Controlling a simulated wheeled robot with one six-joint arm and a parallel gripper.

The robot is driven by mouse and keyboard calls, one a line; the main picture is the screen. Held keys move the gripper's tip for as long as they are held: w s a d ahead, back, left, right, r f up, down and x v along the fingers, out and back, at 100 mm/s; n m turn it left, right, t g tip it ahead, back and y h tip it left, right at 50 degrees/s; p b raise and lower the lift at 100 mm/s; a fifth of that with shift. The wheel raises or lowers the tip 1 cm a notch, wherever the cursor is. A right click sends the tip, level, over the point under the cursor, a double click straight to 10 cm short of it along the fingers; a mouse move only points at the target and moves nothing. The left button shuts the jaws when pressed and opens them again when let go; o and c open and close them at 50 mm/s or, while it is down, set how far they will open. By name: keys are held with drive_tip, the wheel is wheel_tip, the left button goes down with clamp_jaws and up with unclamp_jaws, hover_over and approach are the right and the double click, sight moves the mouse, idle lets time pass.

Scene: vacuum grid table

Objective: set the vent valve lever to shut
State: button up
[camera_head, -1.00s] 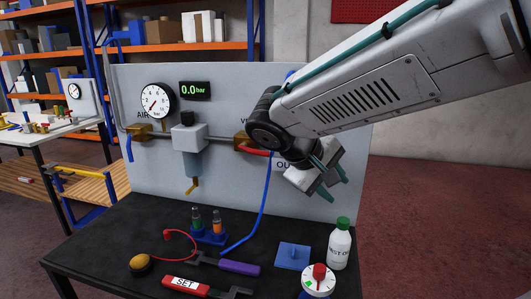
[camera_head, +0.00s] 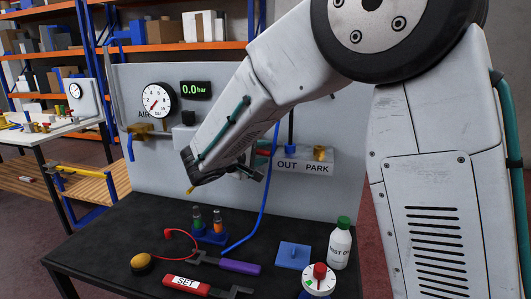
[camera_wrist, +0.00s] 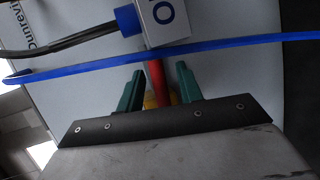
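The red vent valve lever (camera_wrist: 156,75) shows in the wrist view, between my gripper's two green fingers. Part of the brass valve body (camera_wrist: 152,101) shows behind the fingers. My gripper (camera_wrist: 160,69) is open, with a gap between the lever and the right finger. I cannot tell how deep the lever sits between the fingers.
The blue hose (camera_head: 268,190) hangs beside my gripper and crosses the wrist view. The OUT/PARK block (camera_head: 303,166) is just right. The gauge (camera_head: 158,100) and display (camera_head: 196,90), reading 0.0 bar, are on the panel.

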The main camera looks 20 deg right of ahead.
drive_tip(key=shift+x, duration=1)
drive_tip(key=shift+s, duration=0.1)
clamp_jaws()
drive_tip(key=shift+a+f, duration=0.1)
drive_tip(key=shift+a, duration=0.05)
